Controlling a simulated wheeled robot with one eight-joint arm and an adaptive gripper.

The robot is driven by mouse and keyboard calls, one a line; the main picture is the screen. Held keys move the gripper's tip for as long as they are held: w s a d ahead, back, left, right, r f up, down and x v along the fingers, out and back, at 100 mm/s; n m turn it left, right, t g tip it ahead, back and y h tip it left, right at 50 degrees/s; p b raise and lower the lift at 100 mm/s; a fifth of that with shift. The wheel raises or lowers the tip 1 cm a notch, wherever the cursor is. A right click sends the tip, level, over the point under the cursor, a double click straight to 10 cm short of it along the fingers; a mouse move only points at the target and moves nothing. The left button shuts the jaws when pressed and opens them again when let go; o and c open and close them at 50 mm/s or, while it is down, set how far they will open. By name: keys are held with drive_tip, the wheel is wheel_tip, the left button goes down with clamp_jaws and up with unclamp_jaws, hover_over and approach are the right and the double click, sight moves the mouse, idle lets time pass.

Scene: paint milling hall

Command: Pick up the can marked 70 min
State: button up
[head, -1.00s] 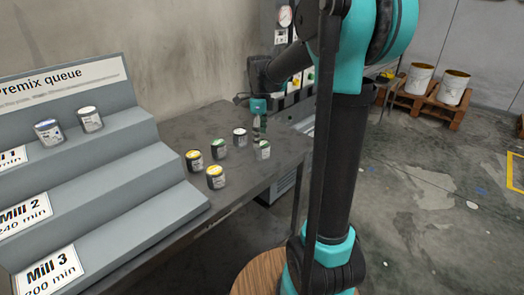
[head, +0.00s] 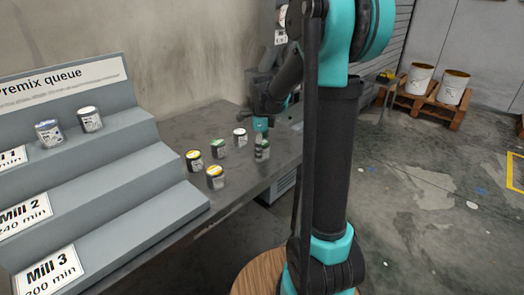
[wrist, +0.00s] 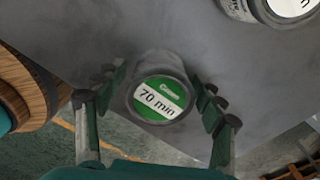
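The can marked 70 min (wrist: 159,99) has a green lid with a white label band. It stands upright near the table's right end, and it also shows in the head view (head: 262,153), its top partly hidden by my gripper. My gripper (wrist: 160,97) is open and points down, one finger on each side of this can, with a narrow gap showing at each side. In the head view my gripper (head: 262,143) is right over the can.
Other small cans stand left of it on the table: white-topped (head: 240,136), green-topped (head: 218,149) and two yellow-topped (head: 194,161) (head: 215,177). A grey stepped rack (head: 150,165) with two cans on its top step stands at the left. The wall is behind.

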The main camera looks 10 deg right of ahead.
drive_tip(key=c, duration=1.1)
drive_tip(key=shift+r, duration=0.1)
